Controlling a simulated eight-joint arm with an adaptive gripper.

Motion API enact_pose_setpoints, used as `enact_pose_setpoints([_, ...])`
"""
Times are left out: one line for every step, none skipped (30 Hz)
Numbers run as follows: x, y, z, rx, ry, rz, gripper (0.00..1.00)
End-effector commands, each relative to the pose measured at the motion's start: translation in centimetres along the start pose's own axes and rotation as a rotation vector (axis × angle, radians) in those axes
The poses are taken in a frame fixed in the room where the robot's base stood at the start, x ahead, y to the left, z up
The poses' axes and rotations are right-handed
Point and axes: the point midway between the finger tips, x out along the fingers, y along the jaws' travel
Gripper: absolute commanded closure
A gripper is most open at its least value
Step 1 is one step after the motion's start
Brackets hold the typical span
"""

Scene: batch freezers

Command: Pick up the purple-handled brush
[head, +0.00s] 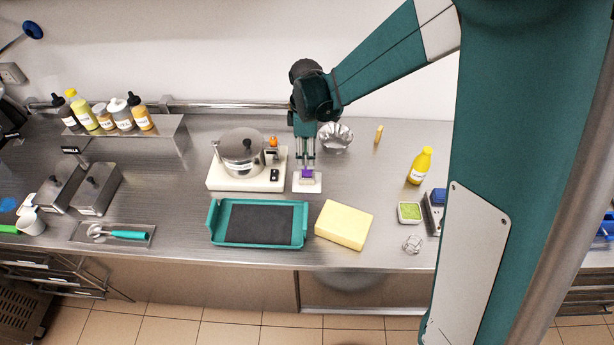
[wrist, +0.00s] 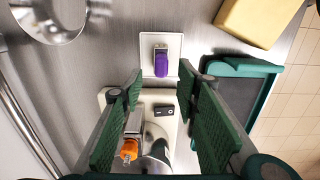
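My gripper (head: 306,163) points down over the brush in the head view. In the wrist view my gripper (wrist: 160,76) has its two green fingers spread wide with nothing between them. The brush's bristles are not clear in either view.
A pot (head: 240,152) on a white base (head: 215,180) stands close left of my gripper. A metal bowl (head: 335,137) is behind right. A teal tray (head: 257,243) and yellow block (head: 343,224) lie in front.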

Motion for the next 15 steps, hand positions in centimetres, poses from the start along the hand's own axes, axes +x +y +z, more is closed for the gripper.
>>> enact_pose_setpoints([0.4, 0.0, 0.0, 0.0, 0.0, 0.0, 0.68])
enact_pose_setpoints([0.6, 0.0, 0.0, 0.0, 0.0, 0.0, 0.68])
enact_pose_setpoints([0.9, 0.0, 0.0, 0.0, 0.0, 0.0, 0.68])
enact_pose_setpoints([1.1, 0.0, 0.0, 0.0, 0.0, 0.0, 0.68])
enact_pose_setpoints([1.3, 0.0, 0.0, 0.0, 0.0, 0.0, 0.68])
enact_pose_setpoints([1.5, 0.0, 0.0, 0.0, 0.0, 0.0, 0.68])
enact_pose_setpoints([1.6, 0.0, 0.0, 0.0, 0.0, 0.0, 0.68])
enact_pose_setpoints([1.7, 0.0, 0.0, 0.0, 0.0, 0.0, 0.68])
enact_pose_setpoints([1.7, 0.0, 0.0, 0.0, 0.0, 0.0, 0.68])
enact_pose_setpoints([1.8, 0.0, 0.0, 0.0, 0.0, 0.0, 0.68])
enact_pose_setpoints([1.8, 0.0, 0.0, 0.0, 0.0, 0.0, 0.68])
enact_pose_setpoints([1.7, 0.0, 0.0, 0.0, 0.0, 0.0, 0.68])
enact_pose_setpoints([1.7, 0.0, 0.0, 0.0, 0.0, 0.0, 0.68])
enact_pose_setpoints([1.7, 0.0, 0.0, 0.0, 0.0, 0.0, 0.68])
enact_pose_setpoints([1.7, 0.0, 0.0, 0.0, 0.0, 0.0, 0.68])
